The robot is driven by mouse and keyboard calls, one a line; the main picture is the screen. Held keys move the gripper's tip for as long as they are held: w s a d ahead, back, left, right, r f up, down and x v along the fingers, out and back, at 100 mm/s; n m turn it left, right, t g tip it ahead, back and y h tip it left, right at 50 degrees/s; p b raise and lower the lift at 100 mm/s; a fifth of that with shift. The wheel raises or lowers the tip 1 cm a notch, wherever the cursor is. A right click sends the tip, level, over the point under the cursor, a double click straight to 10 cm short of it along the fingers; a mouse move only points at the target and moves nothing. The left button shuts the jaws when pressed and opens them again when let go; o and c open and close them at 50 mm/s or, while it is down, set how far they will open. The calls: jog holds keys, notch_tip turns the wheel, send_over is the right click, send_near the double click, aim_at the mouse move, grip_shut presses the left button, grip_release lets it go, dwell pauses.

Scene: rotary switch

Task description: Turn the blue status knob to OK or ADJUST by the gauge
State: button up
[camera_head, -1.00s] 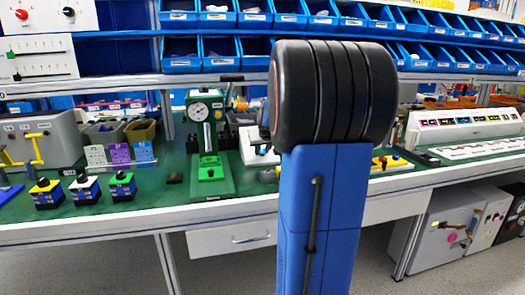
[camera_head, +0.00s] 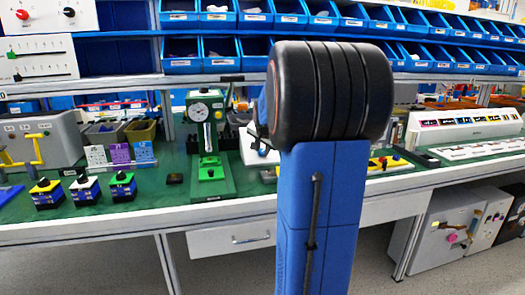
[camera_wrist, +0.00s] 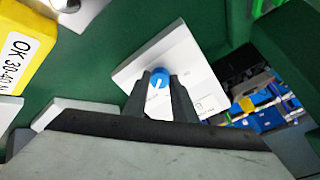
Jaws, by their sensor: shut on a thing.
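The blue knob (camera_wrist: 160,74) sits on a white panel (camera_wrist: 150,53) in the wrist view, with a pale pointer line on it. My gripper (camera_wrist: 161,82) has its two dark fingers on either side of the knob and is shut on it. Small print on the panel is partly hidden by the fingers and too blurred to read. In the head view the white panel (camera_head: 254,151) shows left of my arm, and the knob cannot be made out. The round gauge (camera_head: 199,111) stands on a green press; its reading is too small to tell.
A yellow block with a label reading "OK 30-40" (camera_wrist: 20,45) lies at the left of the wrist view. Several small button boxes (camera_head: 84,189) stand at the bench's left. Blue bins (camera_head: 181,53) line the shelf above. A slanted white console (camera_head: 467,125) stands at right.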

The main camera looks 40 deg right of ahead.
jog(key=shift+m, duration=0.5)
jog(key=o, duration=0.8)
jog(key=shift+c, duration=0.2)
jog(key=v, duration=1.7)
jog(key=shift+r, duration=0.15)
